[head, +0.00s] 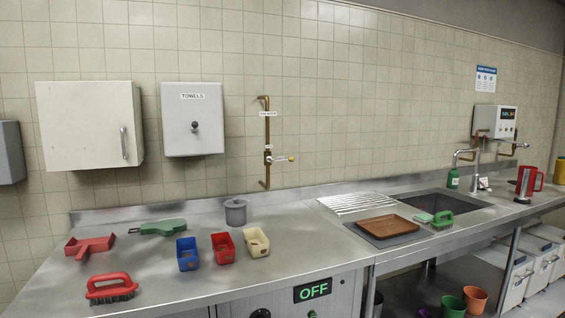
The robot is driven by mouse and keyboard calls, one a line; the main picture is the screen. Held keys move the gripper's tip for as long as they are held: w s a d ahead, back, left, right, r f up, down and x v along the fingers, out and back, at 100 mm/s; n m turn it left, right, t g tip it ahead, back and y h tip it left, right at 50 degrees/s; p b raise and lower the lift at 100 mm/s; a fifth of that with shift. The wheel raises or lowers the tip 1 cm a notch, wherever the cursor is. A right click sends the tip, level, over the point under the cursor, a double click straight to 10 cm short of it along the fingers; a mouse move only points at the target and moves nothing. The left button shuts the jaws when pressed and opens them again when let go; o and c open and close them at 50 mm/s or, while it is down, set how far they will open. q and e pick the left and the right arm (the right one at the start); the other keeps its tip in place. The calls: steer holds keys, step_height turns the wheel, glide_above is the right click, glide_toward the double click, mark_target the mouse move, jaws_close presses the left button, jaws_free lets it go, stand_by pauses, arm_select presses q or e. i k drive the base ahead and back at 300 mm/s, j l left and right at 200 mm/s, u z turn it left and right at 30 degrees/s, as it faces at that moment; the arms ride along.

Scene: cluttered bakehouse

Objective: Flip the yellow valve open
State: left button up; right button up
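A brass pipe (266,128) runs vertically up the tiled wall above the counter. A small valve (268,158) sits on its lower part. The valve's lever (291,158) points right, across the pipe, and ends in a yellowish knob. Small labels are on the pipe and by the valve, too small to read surely. Neither of my grippers shows in the head view.
A towel box (193,135) and a white cabinet (88,120) hang left of the pipe. A grey lidded pot (235,212) stands on the steel counter (185,285) below the valve, with blue, red and cream bins in front. A sink (440,203) lies right.

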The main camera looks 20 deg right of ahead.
mark_target(270, 158)
steer(key=i+l+z, duration=0.1)
steer(key=l, duration=0.3)
steer(key=i+l, duration=0.1)
steer(key=l, duration=0.3)
steer(key=i+l+z, duration=0.15)
steer(key=l, duration=0.2)
steer(key=i+l, duration=0.1)
steer(key=l, duration=0.3)
steer(key=i+l+z, duration=0.15)
steer(key=l, duration=0.2)
steer(key=i+l, duration=0.15)
steer(key=l, duration=0.2)
steer(key=z, duration=0.05)
